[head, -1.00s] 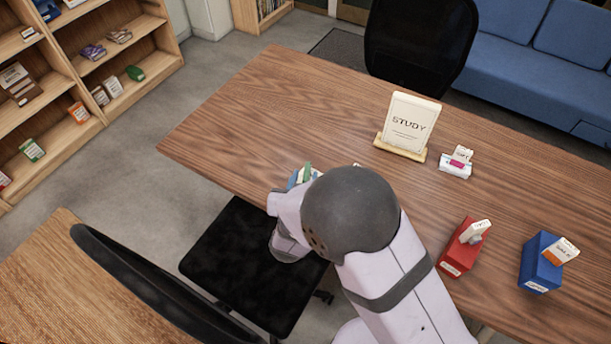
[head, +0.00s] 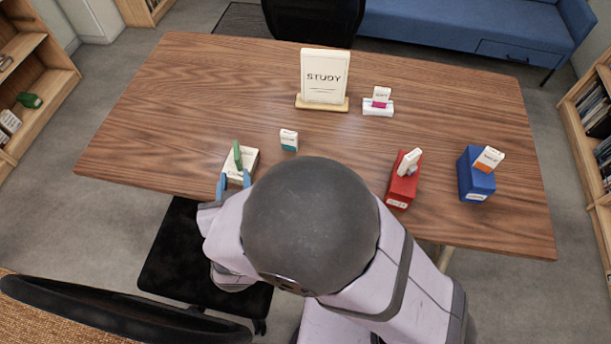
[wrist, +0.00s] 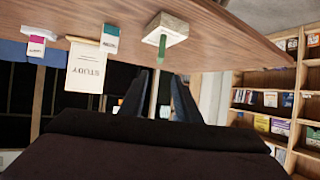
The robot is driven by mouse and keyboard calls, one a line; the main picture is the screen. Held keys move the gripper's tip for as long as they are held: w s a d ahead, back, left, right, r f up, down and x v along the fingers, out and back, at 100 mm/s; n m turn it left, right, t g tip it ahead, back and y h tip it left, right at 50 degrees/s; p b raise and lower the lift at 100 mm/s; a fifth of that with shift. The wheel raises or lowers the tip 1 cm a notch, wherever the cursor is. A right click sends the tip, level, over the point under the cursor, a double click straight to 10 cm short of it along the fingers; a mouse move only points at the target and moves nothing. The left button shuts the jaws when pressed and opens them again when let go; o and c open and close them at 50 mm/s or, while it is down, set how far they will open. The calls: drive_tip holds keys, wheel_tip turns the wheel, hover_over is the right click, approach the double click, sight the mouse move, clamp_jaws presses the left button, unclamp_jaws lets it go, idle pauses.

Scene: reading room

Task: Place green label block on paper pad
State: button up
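A green block (head: 238,154) stands on the cream paper pad (head: 250,158) near the table's front left edge. In the wrist view the green block (wrist: 162,46) also shows against the pad (wrist: 176,24). My gripper (head: 234,176) is open, its blue fingers apart on the near side of the block. In the wrist view nothing is between the fingers (wrist: 162,76), and the block is beyond their tips. A white block with a teal-green label (head: 289,141) stands on the table right of the pad. My arm hides part of the table's front.
A STUDY sign (head: 325,77) stands at the back middle. A pink-label block on a white base (head: 379,103) is right of it. A red box (head: 403,182) and a blue box (head: 475,177), each with a block on top, stand at the right. The table's left back is clear.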

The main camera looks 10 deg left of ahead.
drive_tip(key=w+d+f+m+g+h, duration=0.1)
drive_tip(key=w+d+g, duration=0.25)
drive_tip(key=d, duration=0.35)
drive_tip(key=w+d+m+g, duration=0.1)
drive_tip(key=w+d+g, duration=0.1)
drive_tip(key=w+d, duration=0.35)
drive_tip(key=s+d+g+h, duration=0.1)
drive_tip(key=s+d, duration=0.3)
drive_tip(key=d, duration=0.4)
drive_tip(key=s+d+m+g+h, duration=0.1)
drive_tip(key=s+d+g, duration=0.2)
drive_tip(key=d, duration=0.6)
drive_tip(key=s+d+m+g+h, duration=0.1)
drive_tip(key=s+d, duration=0.3)
drive_tip(key=d, duration=0.4)
drive_tip(key=shift+s+d+r+g+h, duration=0.3)
drive_tip(key=shift+s+g+h, duration=0.1)
drive_tip(key=shift+g+h, duration=0.15)
drive_tip(key=shift+r, duration=0.1)
wheel_tip(320, 180, up, 3)
drive_tip(key=p, duration=0.3)
drive_tip(key=shift+a, duration=0.1)
